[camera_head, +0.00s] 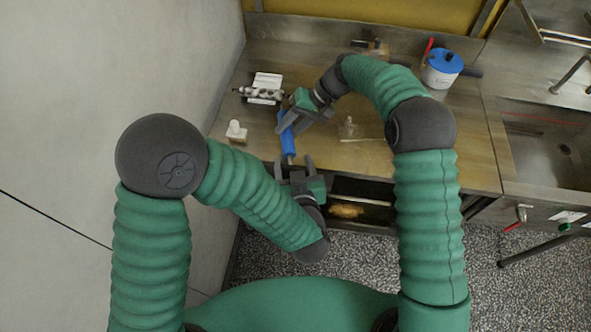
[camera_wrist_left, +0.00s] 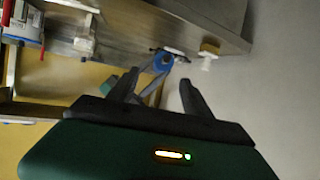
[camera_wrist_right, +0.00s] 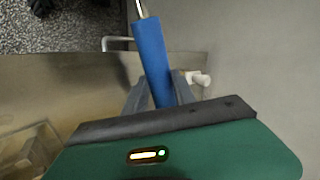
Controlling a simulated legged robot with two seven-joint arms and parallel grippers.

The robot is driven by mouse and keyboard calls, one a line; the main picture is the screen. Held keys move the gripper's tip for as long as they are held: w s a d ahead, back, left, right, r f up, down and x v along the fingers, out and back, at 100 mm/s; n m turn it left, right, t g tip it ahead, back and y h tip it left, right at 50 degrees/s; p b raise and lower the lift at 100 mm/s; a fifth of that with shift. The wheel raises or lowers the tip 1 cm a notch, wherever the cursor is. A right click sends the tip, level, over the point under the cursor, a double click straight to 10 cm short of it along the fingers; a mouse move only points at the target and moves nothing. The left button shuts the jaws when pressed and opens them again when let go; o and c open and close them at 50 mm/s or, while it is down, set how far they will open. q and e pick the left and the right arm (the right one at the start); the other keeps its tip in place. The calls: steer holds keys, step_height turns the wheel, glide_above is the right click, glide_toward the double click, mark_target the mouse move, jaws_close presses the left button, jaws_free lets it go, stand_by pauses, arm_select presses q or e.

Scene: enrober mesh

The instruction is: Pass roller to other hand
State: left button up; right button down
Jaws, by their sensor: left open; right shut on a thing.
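The roller (camera_head: 288,138) has a blue sleeve and a thin metal end that points toward my body. My right gripper (camera_head: 283,122) is shut on the blue sleeve above the worktable. In the right wrist view the blue roller (camera_wrist_right: 153,58) stands out between the fingers, its metal end toward the table's front edge. My left gripper (camera_head: 295,163) is open at the front edge, its fingers near the roller's metal end. In the left wrist view the roller (camera_wrist_left: 162,64) shows beyond the open fingers. I cannot tell whether they touch it.
A metal device (camera_head: 262,92) and a white fitting (camera_head: 237,132) stand on the table's left part. A blue-lidded container (camera_head: 441,68) stands at the back right. A small clear item (camera_head: 349,126) lies mid-table. A sink (camera_head: 550,145) is at the right.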

mark_target(291, 150)
arm_select(q)
steer(key=x, duration=0.9)
steer(key=shift+d, duration=0.1)
steer(key=shift+d+r, duration=0.1)
jaws_close()
arm_select(e)
steer(key=c, duration=0.9)
jaws_free()
steer(key=shift+c, duration=0.2)
